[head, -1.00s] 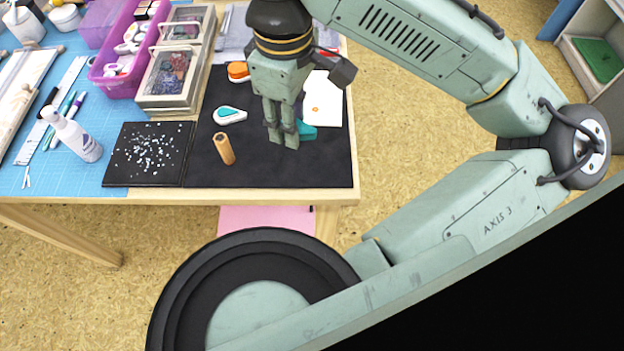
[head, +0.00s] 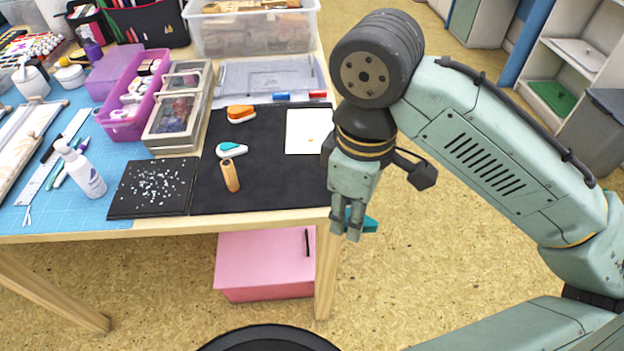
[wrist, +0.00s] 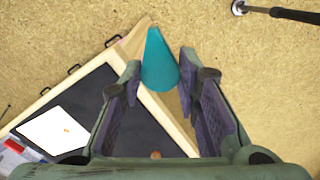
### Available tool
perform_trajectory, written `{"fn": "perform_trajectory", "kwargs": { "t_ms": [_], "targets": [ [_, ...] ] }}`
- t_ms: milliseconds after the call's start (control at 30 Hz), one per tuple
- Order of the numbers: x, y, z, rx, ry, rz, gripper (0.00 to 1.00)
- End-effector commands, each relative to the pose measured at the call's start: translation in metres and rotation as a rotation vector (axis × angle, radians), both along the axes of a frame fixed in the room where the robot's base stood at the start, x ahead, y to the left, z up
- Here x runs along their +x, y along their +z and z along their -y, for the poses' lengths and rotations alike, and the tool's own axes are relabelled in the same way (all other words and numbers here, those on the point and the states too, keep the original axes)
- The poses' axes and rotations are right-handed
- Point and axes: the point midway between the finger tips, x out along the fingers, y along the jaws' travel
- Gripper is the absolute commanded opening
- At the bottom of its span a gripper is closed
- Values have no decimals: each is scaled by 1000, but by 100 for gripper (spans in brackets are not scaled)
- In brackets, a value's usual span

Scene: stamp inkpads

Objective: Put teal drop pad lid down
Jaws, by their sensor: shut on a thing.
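My gripper (head: 348,230) is shut on a teal drop-shaped lid (head: 370,224), just off the table's right front corner, over the floor. The fingers hide part of the lid in the head view. In the wrist view the teal lid (wrist: 158,62) sits between the fingertips, its narrow end pointing away. A white drop-shaped pad with a teal top face (head: 232,150) lies on the black mat (head: 275,185), well to the left of my gripper.
An orange drop pad (head: 240,113), a wooden cylinder (head: 230,175) and a white card (head: 306,132) are on the mat. A speckled black square (head: 152,188) lies left of it. A pink box (head: 265,265) is under the table. The mat's right front part is clear.

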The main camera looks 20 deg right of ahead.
Motion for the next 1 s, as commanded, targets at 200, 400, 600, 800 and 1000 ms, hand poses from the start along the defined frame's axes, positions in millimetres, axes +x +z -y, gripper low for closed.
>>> {"fn": "perform_trajectory", "kwargs": {
  "t_ms": [200, 400, 600, 800, 1000],
  "targets": [
    [59, -3, -8, -2, 3, -4, 18],
    [106, -8, -13, -1, 1, -1, 18],
    [126, -11, -15, 0, 1, -1, 18],
    [139, -26, -16, -1, -2, -4, 18],
    [139, -47, -16, -1, -1, 0, 18]
  ]
}}
